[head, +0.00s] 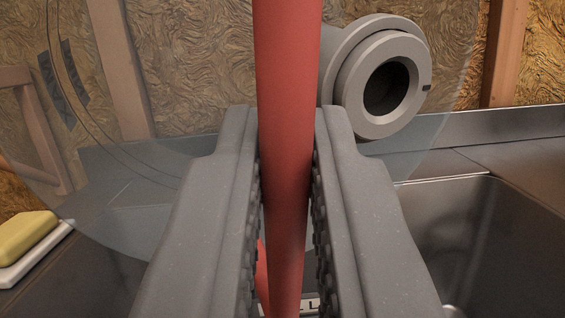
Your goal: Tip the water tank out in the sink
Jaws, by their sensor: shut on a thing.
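My gripper (287,120) is shut on the red handle (288,50) of the water tank, with one ridged finger on each side of it. The tank's clear, round body (115,185) spreads out behind the fingers. A thick grey round spout (385,78) with a dark open mouth sits at the tank's upper right and faces toward me. I cannot tell whether water is inside. The metal sink (490,225) lies at the lower right, partly hidden by my right finger. The tank is in front of the counter and the sink's left part; its lower part is hidden.
A yellow soap bar (27,234) lies on a white dish (35,258) at the left edge. A metal counter ledge (490,125) runs behind the sink. Behind it stands a wall of exposed insulation (190,60) with wooden studs (505,50).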

